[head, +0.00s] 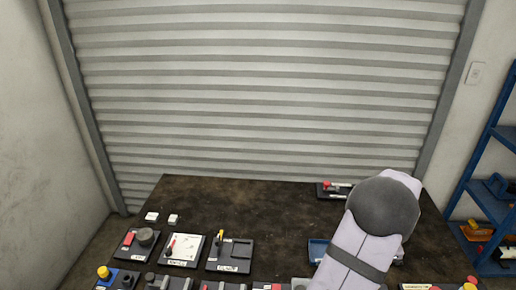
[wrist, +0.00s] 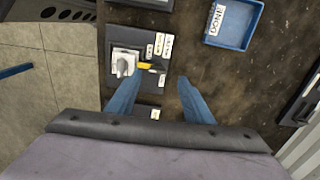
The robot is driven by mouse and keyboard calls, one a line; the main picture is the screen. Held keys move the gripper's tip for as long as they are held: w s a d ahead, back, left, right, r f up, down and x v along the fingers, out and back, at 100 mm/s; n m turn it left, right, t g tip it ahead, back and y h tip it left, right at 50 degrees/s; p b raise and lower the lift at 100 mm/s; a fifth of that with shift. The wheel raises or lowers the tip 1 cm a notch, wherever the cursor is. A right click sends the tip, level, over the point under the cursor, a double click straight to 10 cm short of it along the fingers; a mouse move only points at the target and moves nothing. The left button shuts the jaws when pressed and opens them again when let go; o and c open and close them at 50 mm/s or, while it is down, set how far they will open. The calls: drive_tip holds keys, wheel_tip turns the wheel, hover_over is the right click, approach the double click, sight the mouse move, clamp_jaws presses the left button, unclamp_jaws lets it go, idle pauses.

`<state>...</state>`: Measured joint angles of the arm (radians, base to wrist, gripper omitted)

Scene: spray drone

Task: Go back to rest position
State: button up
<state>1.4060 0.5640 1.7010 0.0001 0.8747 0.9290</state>
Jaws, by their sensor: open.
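My gripper shows in the wrist view (wrist: 160,95) with its two blue fingers spread apart and nothing between them. It hangs above the table, over the lower edge of a dark panel (wrist: 118,82) with a grey knob (wrist: 122,62) and a yellow-tipped lever (wrist: 150,67). I cannot tell whether the fingers touch the panel. In the head view, my pale arm with a dark grey joint reaches over the right side of the table and hides part of it. The gripper itself is hidden in the head view.
The dark brown table (head: 280,215) holds several control panels along its front. A blue tray (wrist: 233,22) labelled DONE lies on it in the wrist view. Two small white blocks (head: 152,217) lie at the left. A blue shelf (head: 487,190) stands at the right, a shutter (head: 265,90) behind.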

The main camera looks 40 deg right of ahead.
drive_tip(key=w+a+r+n, duration=0.3)
drive_tip(key=w+a+n, duration=0.8)
drive_tip(key=w+a, duration=0.7)
drive_tip(key=s+a+n, duration=0.3)
drive_tip(key=a+n, duration=1.2)
drive_tip(key=a, duration=1)
drive_tip(key=shift+a+n, duration=0.4)
drive_tip(key=shift+s, duration=0.1)
